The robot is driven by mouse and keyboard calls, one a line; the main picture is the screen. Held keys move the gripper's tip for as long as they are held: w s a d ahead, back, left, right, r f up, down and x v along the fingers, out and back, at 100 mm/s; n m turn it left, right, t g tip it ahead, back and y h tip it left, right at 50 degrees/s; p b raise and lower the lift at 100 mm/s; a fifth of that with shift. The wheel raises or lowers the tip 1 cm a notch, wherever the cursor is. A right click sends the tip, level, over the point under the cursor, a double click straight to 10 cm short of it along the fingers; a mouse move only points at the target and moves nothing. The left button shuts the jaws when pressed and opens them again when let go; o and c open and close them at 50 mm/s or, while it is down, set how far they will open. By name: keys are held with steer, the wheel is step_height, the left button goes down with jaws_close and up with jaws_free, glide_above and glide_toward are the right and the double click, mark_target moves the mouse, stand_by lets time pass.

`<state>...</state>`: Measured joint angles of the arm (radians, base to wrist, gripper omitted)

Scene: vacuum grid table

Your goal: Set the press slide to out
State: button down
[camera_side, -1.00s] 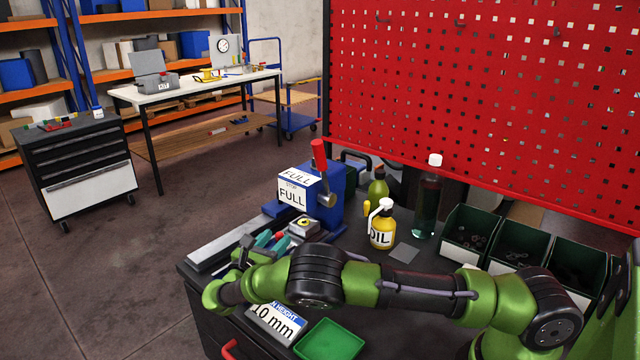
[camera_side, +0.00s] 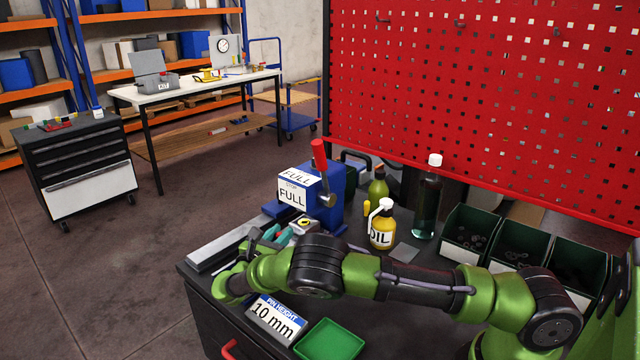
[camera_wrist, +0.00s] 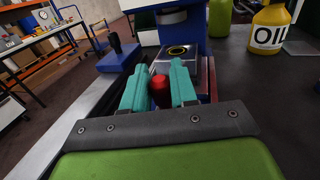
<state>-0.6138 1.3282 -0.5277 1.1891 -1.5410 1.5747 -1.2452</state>
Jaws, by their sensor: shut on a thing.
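The blue press (camera_side: 338,192) stands on the dark bench, with FULL signs and a red-handled lever (camera_side: 320,155). Its press slide (camera_wrist: 192,62) is a pale plate with a yellow-ringed dark spot, and it also shows below the press head in the side view (camera_side: 304,226). A red knob (camera_wrist: 161,92) is on the near side of the slide. My gripper (camera_wrist: 160,82), with teal fingers, is shut on this knob, one finger on each side. It also shows in the side view (camera_side: 277,240), where the knob is mostly hidden.
A metal rail (camera_side: 225,249) lies along the bench's left edge. A pin-height sign reading 10 mm (camera_side: 275,320) and a green tray (camera_side: 330,340) lie in front. The oil bottle (camera_side: 382,228), a dark bottle (camera_side: 427,205) and green bins (camera_side: 470,235) stand to the right.

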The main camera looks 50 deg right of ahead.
steer(key=a, duration=1.4)
steer(key=shift+a+r, duration=0.1)
steer(key=shift+a, duration=0.25)
steer(key=c, duration=1.1)
jaws_free()
steer(key=shift+a, duration=0.1)
steer(key=shift+o, duration=0.3)
